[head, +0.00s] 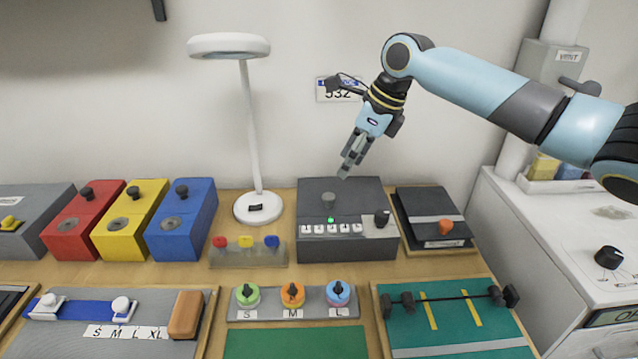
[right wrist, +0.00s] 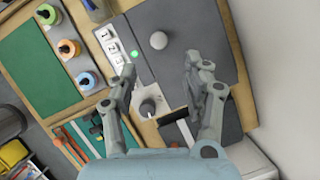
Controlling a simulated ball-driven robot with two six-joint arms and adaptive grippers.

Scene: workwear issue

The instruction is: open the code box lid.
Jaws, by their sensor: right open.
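The code box (head: 355,197) is a dark grey box at the back middle of the table. Its lid looks shut and bears a round grey knob (head: 328,200), which also shows in the right wrist view (right wrist: 158,40). On its front are a lit green lamp (head: 331,219), a row of white switches (head: 331,229) and a black dial (head: 382,218). My right gripper (head: 346,173) is open and empty above the box, pointing down. In the right wrist view its spread fingers (right wrist: 160,68) frame the area by the knob, apart from it. My left gripper is not in view.
A white lamp (head: 250,130) stands left of the box, behind a rack of coloured buttons (head: 247,257). A dark case with an orange knob (head: 435,220) sits close on the right. Red, yellow and blue boxes (head: 182,220) stand farther left. The wall is close behind.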

